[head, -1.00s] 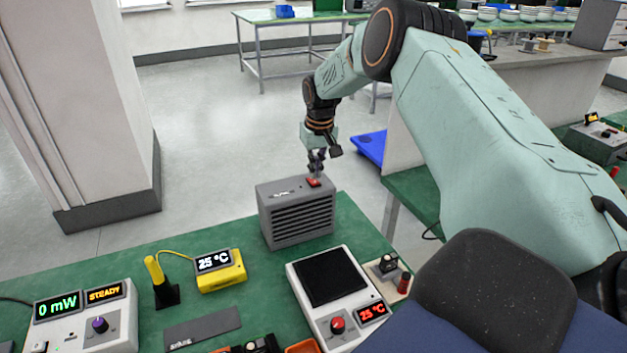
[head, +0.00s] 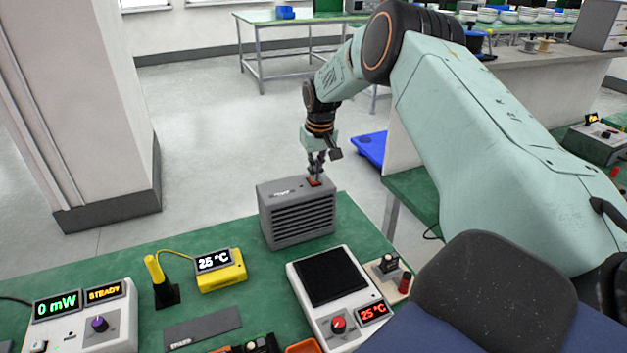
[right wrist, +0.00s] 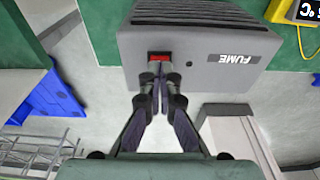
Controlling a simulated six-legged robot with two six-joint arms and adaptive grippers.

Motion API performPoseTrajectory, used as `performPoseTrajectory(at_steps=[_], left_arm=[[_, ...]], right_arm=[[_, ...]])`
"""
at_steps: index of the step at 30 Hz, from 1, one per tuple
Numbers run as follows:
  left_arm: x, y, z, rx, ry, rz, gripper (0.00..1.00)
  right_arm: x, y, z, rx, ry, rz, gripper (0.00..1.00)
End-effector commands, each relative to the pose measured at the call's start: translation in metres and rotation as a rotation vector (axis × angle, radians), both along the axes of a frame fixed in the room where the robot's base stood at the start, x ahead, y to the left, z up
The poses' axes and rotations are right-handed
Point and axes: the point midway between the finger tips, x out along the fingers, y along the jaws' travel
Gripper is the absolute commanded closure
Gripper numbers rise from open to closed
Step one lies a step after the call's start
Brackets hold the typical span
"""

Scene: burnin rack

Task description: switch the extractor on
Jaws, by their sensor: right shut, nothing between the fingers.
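The extractor is a grey box (head: 298,222) with a slatted front, standing at the far edge of the green bench; it also shows in the right wrist view (right wrist: 195,60), labelled FUME. Its red rocker switch (head: 314,182) is on the top; in the right wrist view the switch (right wrist: 160,56) lies just beyond my fingertips. My right gripper (head: 317,172) is shut and empty, pointing down at the switch with its tips at or very near it. I cannot tell whether they touch. My left gripper is not in view.
On the green bench (head: 130,285) stand a yellow thermometer (head: 222,270), a soldering-iron-like yellow tool (head: 157,278), a hotplate (head: 332,280) and a power meter (head: 85,318). A blue tray (head: 370,147) lies beyond, on the floor side. The space left of the extractor is clear.

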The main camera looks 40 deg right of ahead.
Motion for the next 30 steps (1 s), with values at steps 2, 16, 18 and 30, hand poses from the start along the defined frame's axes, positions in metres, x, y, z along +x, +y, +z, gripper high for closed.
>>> performPoseTrajectory(at_steps=[2, 16, 18, 30], left_arm=[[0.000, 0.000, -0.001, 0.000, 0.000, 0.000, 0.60], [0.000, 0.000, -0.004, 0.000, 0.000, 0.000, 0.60], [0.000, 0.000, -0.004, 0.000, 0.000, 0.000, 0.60], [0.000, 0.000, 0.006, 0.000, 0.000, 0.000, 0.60]], right_arm=[[0.000, 0.000, -0.002, 0.000, 0.000, 0.000, 1.00], [0.000, 0.000, -0.007, 0.000, 0.000, 0.000, 1.00], [0.000, 0.000, -0.008, 0.000, 0.000, 0.000, 1.00], [0.000, 0.000, 0.002, 0.000, 0.000, 0.000, 1.00]])
